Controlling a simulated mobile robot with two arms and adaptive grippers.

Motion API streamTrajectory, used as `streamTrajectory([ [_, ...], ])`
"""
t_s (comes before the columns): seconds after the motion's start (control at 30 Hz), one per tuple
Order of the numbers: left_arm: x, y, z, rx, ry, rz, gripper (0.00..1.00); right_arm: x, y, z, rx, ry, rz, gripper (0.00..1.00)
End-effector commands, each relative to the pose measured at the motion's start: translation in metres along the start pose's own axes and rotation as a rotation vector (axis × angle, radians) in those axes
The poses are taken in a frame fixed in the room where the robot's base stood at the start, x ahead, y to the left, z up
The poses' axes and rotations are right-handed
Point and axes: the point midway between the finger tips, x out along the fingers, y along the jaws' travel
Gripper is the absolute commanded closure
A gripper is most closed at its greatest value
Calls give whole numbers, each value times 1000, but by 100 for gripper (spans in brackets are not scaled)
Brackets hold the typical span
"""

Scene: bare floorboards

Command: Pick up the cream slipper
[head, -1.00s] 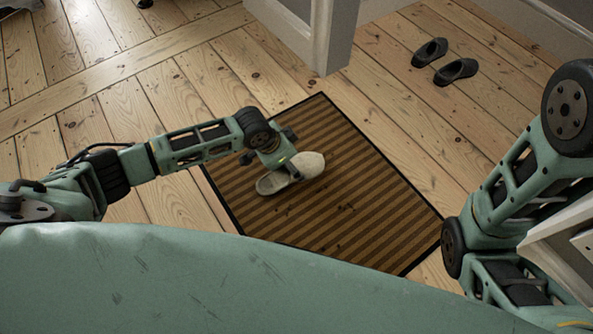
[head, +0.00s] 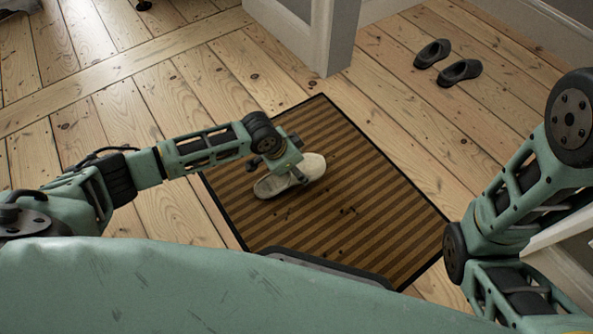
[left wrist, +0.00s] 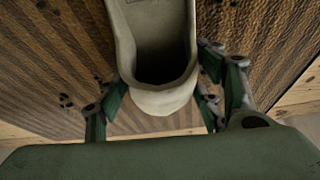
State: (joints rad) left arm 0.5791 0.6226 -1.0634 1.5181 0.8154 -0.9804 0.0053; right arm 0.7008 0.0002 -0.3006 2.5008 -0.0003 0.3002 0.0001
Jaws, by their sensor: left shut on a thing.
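The cream slipper (head: 311,166) is over the striped brown mat (head: 350,215) in the head view. I cannot tell how far the slipper is off the mat. My right arm shows at the right of the head view, but its gripper is out of the picture.
Two dark slippers, one at the back (head: 432,53) and one in front (head: 459,72), lie on the floorboards at the upper right. A white door frame post (head: 325,40) stands behind the mat. The floorboards left of the mat are clear.

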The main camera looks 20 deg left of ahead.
Motion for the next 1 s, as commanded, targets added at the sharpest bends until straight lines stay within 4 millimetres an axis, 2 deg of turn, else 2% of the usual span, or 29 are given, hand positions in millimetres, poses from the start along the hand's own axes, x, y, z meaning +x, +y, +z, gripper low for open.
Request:
streamTrajectory([
  [0.03, 0, 0, 0, 0, 0, 0, 53, 0, 0, 0, 0, 0, 0, 23],
  [0.17, 0, 0, 0, 0, 0, 0, 65, 0, 0, 0, 0, 0, 0, 23],
  [0.57, -6, 0, -2, 0, 0, 0, 65, 6, 1, 2, 0, -1, 0, 23],
  [0.77, -25, 0, -10, 0, 1, 0, 65, 24, 5, 9, 0, -1, 0, 23],
  [0.9, -47, 0, -20, 0, 1, 1, 65, 46, 10, 17, 0, -2, 0, 23],
  [0.93, -49, 10, -26, 2, 3, 7, 65, 51, 11, 18, -1, 2, 0, 23],
  [1.0, -55, 25, -39, 3, 3, 7, 65, 44, 16, 34, 4, -47, 17, 23],
])
